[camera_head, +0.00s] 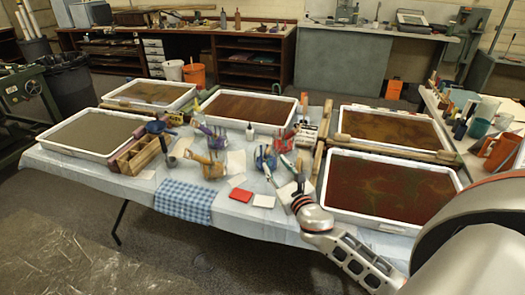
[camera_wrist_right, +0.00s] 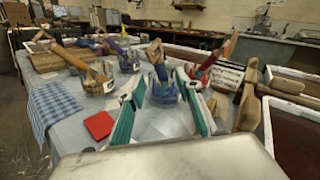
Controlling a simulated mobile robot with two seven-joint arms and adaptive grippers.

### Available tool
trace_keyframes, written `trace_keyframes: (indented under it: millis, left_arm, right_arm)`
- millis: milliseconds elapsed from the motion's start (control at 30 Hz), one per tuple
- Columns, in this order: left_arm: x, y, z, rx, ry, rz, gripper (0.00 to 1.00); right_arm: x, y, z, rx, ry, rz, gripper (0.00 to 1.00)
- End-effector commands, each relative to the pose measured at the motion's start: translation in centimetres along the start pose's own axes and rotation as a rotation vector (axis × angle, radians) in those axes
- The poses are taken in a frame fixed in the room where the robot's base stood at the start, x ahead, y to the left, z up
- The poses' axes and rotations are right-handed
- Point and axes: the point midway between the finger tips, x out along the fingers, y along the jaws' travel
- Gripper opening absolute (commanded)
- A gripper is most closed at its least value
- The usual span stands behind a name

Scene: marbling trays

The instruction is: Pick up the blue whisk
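A blue-handled tool, which looks like the blue whisk (camera_wrist_right: 160,70), stands tilted in a clear jar (camera_wrist_right: 164,92) in the right wrist view. Its lower end is hidden or too small to make out. The same jar (camera_head: 265,160) is near the middle of the table in the head view. My right gripper (camera_wrist_right: 160,82) is open, with its two teal-padded fingers apart. The jar shows between and beyond the fingertips, and nothing is held. In the head view my right gripper (camera_head: 280,172) reaches in from the right, just in front of that jar. My left gripper is not in view.
Other tool jars stand close by, one (camera_head: 213,165) to the left and one (camera_head: 283,140) behind. Shallow marbling trays (camera_head: 385,222) line both sides. A red card (camera_head: 241,195) and a blue checked cloth (camera_head: 185,200) lie at the front. A wooden box (camera_head: 138,158) is at left.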

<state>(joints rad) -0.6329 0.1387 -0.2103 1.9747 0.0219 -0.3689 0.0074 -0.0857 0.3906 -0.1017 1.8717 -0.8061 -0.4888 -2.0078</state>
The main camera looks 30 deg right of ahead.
Motion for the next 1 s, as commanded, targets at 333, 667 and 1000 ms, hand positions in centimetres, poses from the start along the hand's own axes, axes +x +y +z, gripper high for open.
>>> trace_keyframes:
  millis: [333,667,1000]
  left_arm:
    - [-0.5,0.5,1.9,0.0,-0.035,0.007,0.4]
    - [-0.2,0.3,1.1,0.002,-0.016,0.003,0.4]
    - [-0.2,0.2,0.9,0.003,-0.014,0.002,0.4]
  right_arm:
    - [3.3,0.0,0.2,0.002,-0.001,0.0,0.35]
    - [7.4,0.1,0.4,0.001,0.0,0.0,0.35]
    - [7.7,0.0,0.5,0.001,0.0,0.0,0.19]
